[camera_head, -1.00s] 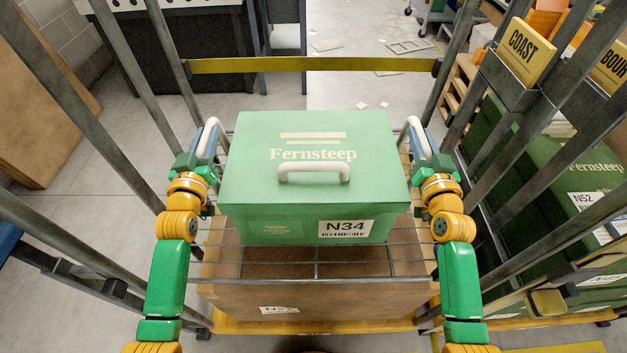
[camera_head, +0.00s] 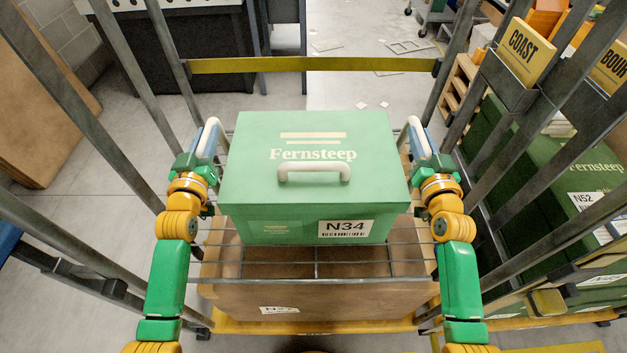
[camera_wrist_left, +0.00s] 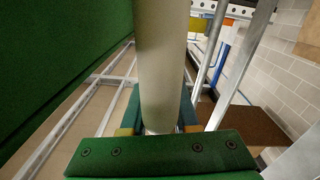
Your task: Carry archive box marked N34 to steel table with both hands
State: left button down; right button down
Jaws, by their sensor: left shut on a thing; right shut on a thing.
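The green archive box marked N34 (camera_head: 315,205) sits upright on a wire shelf (camera_head: 317,270) inside a rack, its lid closed. It has a pale handle on the lid and pale handles at its left and right sides. My left gripper (camera_head: 209,148) is shut on the left side handle, and my right gripper (camera_head: 417,148) on the right one. In the left wrist view, the pale handle bar (camera_wrist_left: 162,65) stands between the fingers of the left gripper (camera_wrist_left: 160,118), beside the green box wall (camera_wrist_left: 60,60). I cannot identify the steel table for certain.
Rack posts stand close on both sides, and a yellow bar (camera_head: 315,65) crosses behind the box. A brown carton (camera_head: 320,298) is below the shelf. Green boxes (camera_head: 590,175) fill the rack at right. A dark bench (camera_head: 180,50) stands at back left. Bare floor shows beyond.

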jog(key=shift+r, duration=0.1)
